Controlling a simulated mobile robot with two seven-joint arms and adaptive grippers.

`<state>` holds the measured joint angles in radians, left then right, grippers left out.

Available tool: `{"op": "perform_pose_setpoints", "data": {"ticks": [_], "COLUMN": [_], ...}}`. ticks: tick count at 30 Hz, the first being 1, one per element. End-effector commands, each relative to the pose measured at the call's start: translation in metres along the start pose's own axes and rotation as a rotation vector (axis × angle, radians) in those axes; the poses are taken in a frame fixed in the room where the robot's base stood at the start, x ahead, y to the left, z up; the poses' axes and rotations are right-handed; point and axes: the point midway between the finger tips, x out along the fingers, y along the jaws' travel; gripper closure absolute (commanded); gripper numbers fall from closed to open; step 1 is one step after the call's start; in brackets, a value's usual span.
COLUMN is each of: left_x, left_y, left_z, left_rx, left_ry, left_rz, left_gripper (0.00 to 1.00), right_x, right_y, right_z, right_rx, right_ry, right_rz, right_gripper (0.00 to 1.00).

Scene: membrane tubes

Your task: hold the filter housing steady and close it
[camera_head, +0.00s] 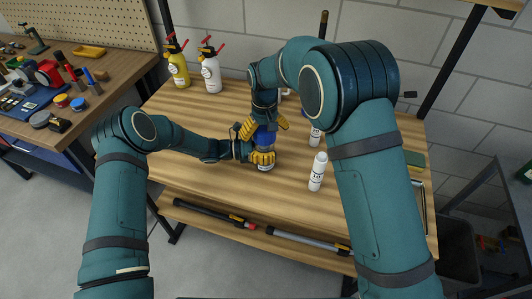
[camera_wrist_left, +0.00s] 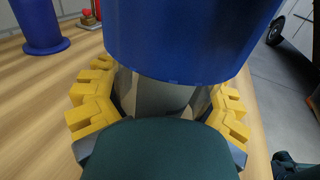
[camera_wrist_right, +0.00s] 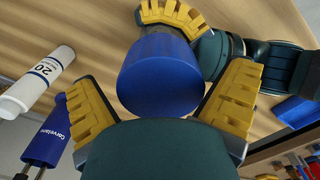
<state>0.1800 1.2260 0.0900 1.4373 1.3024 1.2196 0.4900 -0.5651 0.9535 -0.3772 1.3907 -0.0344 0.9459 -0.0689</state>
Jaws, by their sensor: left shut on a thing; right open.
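The filter housing stands upright on the wooden table, its blue cap (camera_head: 264,139) on top. In the left wrist view the cap (camera_wrist_left: 190,40) sits above a clear body (camera_wrist_left: 160,95). My left gripper (camera_head: 258,157) is shut around the body from the left, below the cap. My right gripper (camera_head: 264,127) points down from above, open, its yellow fingers on either side of the cap. In the right wrist view the cap (camera_wrist_right: 158,78) lies between these spread fingers, and I cannot tell whether they touch it. The join between cap and body is partly hidden.
A yellow bottle (camera_head: 178,66) and a white spray bottle (camera_head: 210,70) stand at the back left. The table's front left is clear. A cluttered bench (camera_head: 115,75) is left.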

Motion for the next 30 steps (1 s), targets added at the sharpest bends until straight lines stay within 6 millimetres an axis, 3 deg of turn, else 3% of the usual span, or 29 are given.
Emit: {"op": "perform_pose_setpoints", "data": {"ticks": [9,19,30], "left_x": [0.000,0.000,0.000], "left_y": [0.000,0.000,0.000], "left_z": [-0.001,0.000,0.000], "left_rx": [-0.001,-0.001,0.000], "left_ry": [0.001,0.000,0.000], "left_rz": [0.000,0.000,0.000], "left_gripper": [1.00,1.00,1.00], "right_x": [-0.037,-0.039,-0.068], "right_y": [0.000,0.000,0.000], "right_z": [0.000,0.000,0.000], "right_rx": [0.000,-0.009,-0.388], "right_ry": [0.001,0.000,0.000], "right_rz": [0.000,0.000,-0.003], "right_gripper": [0.00,0.00,0.00]}}
